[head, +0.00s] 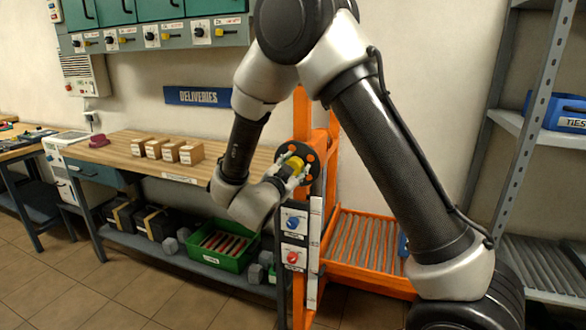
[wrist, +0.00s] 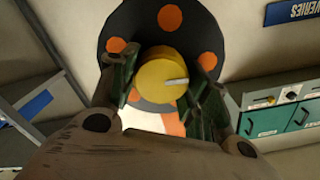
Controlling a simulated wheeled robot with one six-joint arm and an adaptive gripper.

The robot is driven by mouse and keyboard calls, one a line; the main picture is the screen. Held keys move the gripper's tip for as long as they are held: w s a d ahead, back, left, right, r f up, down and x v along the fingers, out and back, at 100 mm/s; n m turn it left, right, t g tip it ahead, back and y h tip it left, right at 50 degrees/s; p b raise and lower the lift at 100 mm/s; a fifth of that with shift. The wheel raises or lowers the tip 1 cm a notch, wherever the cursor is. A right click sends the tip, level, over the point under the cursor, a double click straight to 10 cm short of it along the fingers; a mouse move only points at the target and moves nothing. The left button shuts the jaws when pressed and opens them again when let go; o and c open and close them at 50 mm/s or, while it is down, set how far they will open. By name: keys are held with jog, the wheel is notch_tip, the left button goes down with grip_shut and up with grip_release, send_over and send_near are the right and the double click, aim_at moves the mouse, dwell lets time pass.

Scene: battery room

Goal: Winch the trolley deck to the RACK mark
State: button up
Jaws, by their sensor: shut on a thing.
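The orange trolley (head: 302,110) stands in the middle of the head view, with its roller deck (head: 365,238) low on the right side of its mast. A black disc with orange spots (head: 311,157) is on the mast; it also shows in the wrist view (wrist: 130,22). At its centre is a yellow knob (wrist: 165,80) with a pale pointer line. My gripper (head: 291,170) is shut on the yellow knob, one finger on each side. A white strip (head: 314,240) runs down the mast; its marks are too small to read, and I cannot make out a RACK mark.
Below the disc are a blue knob (head: 293,222) and a red knob (head: 292,257) on white plates. A wooden bench (head: 120,148) with small boxes stands left, a green crate (head: 216,258) below it. A grey shelf rack (head: 510,125) with a blue bin (head: 556,110) stands right.

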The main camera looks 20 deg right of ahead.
jog(key=shift+m, duration=0.3)
jog(key=o, duration=1)
jog(key=shift+s, duration=0.1)
jog(key=v, duration=1.2)
